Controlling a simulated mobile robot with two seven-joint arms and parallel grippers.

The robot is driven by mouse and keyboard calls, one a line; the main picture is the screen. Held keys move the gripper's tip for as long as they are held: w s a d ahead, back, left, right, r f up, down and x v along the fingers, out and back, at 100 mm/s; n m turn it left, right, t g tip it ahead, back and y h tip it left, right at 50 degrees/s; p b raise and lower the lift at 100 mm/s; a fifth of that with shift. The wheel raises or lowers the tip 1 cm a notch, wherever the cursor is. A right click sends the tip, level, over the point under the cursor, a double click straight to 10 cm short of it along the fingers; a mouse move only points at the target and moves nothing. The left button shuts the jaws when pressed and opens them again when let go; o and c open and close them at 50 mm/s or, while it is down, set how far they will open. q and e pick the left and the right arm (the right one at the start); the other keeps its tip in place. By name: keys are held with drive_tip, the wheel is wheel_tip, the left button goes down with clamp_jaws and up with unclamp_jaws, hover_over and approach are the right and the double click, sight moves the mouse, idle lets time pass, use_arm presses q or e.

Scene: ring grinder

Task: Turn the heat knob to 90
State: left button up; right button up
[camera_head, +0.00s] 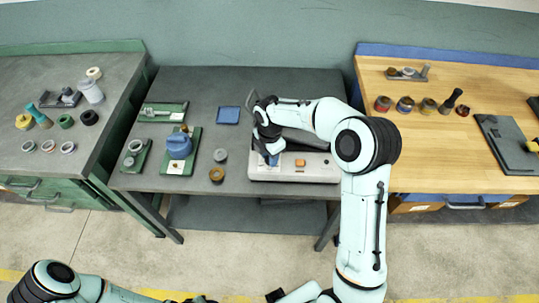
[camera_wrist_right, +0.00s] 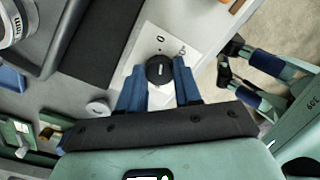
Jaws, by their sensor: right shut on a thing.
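The heat knob (camera_wrist_right: 160,71) is a round black knob with a short pale mark, on a light dial plate (camera_wrist_right: 146,48) with printed markings. My right gripper (camera_wrist_right: 160,78) has its two blue fingers on either side of the knob and is shut on it. In the head view my right gripper (camera_head: 271,158) is over the left part of the grey-white machine (camera_head: 322,174), and it hides the knob there. My left gripper (camera_wrist_right: 229,60) shows at the right of the wrist view, with its fingers apart and empty, away from the machine. The dial's numbers are too small to read surely.
An orange button (camera_head: 300,162) is on the machine right of my gripper. A blue tray (camera_head: 228,115), a blue device on a green plate (camera_head: 179,145) and small rings (camera_head: 217,175) lie left on the dark table (camera_head: 205,85). Benches with parts stand on both sides.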

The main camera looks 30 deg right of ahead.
drive_tip(key=m, duration=0.8)
drive_tip(key=shift+m, duration=0.3)
drive_tip(key=m, duration=0.4)
drive_tip(key=shift+m, duration=0.3)
drive_tip(key=m, duration=0.4)
drive_tip(key=shift+b, duration=0.35)
drive_tip(key=m, duration=0.9)
drive_tip(key=shift+m, duration=0.3)
drive_tip(key=m, duration=0.4)
use_arm(q)
drive_tip(key=shift+p, duration=0.4)
use_arm(e)
drive_tip(key=shift+m, duration=2.2)
